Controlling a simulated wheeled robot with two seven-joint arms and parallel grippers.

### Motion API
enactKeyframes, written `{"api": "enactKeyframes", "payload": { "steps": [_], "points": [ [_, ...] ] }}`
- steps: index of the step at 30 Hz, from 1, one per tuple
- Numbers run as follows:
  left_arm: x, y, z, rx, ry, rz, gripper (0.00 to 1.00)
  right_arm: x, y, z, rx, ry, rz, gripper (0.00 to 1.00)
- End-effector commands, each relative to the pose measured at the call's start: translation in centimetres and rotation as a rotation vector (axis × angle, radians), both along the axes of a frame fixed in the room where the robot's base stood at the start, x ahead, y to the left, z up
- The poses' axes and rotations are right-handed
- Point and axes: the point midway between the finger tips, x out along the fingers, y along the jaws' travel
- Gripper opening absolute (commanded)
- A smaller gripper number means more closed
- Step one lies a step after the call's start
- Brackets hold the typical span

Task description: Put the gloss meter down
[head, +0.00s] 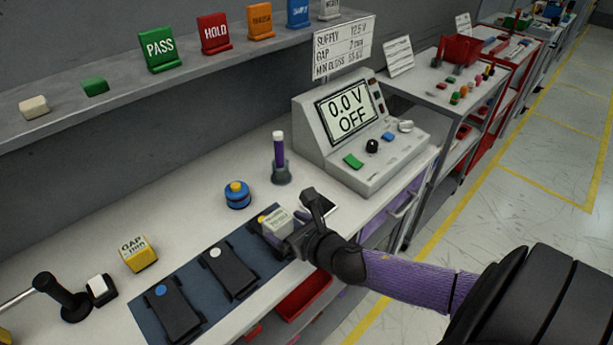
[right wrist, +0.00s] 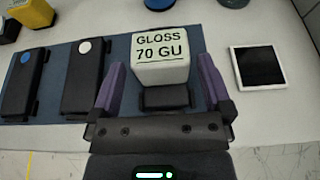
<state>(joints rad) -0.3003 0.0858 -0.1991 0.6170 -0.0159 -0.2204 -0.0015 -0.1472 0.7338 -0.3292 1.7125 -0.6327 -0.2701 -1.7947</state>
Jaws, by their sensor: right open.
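The gloss meter (head: 277,221) is a cream block whose top reads "GLOSS 70 GU" in the right wrist view (right wrist: 160,58). It sits at the rightmost black module (right wrist: 166,97) on the blue mat (head: 203,262). My right gripper (right wrist: 162,66) is open, with one purple finger on each side of the meter and visible gaps beside it. In the head view the right gripper (head: 296,228) is at the meter's right side and partly hides the module. My left gripper is not in view.
Two other black modules (head: 230,270) (head: 175,310) lie on the mat. A white-framed tablet (right wrist: 257,67) lies to the right. A blue-yellow button (head: 237,194), a purple tube in a stand (head: 280,160) and the console (head: 360,140) reading "0.0 V OFF" stand behind. A yellow GAP block (head: 138,254) is left.

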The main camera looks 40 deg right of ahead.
Motion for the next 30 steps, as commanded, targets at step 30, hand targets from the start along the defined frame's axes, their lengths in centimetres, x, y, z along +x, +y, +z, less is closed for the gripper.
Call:
{"api": "enactKeyframes", "payload": {
  "steps": [30],
  "points": [
    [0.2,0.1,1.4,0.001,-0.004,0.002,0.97,-25.8,-0.6,-23.7,1.462,0.428,-1.594,1.0]
  ]
}}
